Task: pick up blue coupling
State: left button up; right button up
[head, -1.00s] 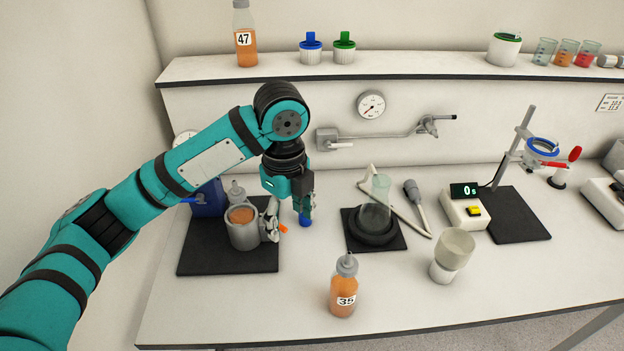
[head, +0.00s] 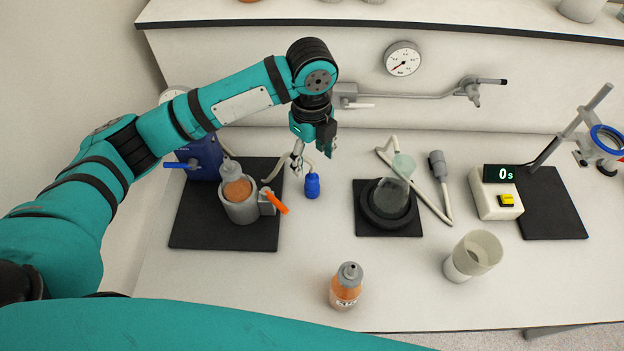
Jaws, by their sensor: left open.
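The blue coupling (head: 312,186) is a small blue piece at the end of a thin grey hose (head: 275,168). It is on the white bench, just right of the left black mat. My left gripper (head: 312,158) is open just above and behind the coupling in the picture, with its fingers pointing down. The coupling shows in full below the fingers and appears apart from them. My right gripper is not in view.
A metal cup (head: 240,210) with an orange lever (head: 275,201) stands on the left mat, close by the coupling. A blue pump (head: 205,158) is behind it. A flask (head: 391,194) in a black ring is to the right. An orange bottle (head: 346,286) stands in front.

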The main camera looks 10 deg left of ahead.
aim_at(312, 177)
pick_arm(q)
jog(key=f, duration=0.4)
jog(key=shift+w+f+p, duration=0.2)
jog(key=shift+f+p, duration=0.05)
jog(key=shift+p, duration=0.1)
jog(key=shift+s+f, duration=0.1)
jog(key=shift+f, duration=0.1)
notch_tip(312, 177, down, 4)
jog(key=shift+s+f+p, duration=0.15)
jog(key=shift+f+p, duration=0.1)
jog(key=shift+p, duration=0.8)
jog(key=shift+f, duration=0.2)
grip_shut()
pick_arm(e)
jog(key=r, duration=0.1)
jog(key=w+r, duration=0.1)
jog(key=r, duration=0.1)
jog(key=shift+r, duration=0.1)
pick_arm(q)
jog(key=shift+r, duration=0.2)
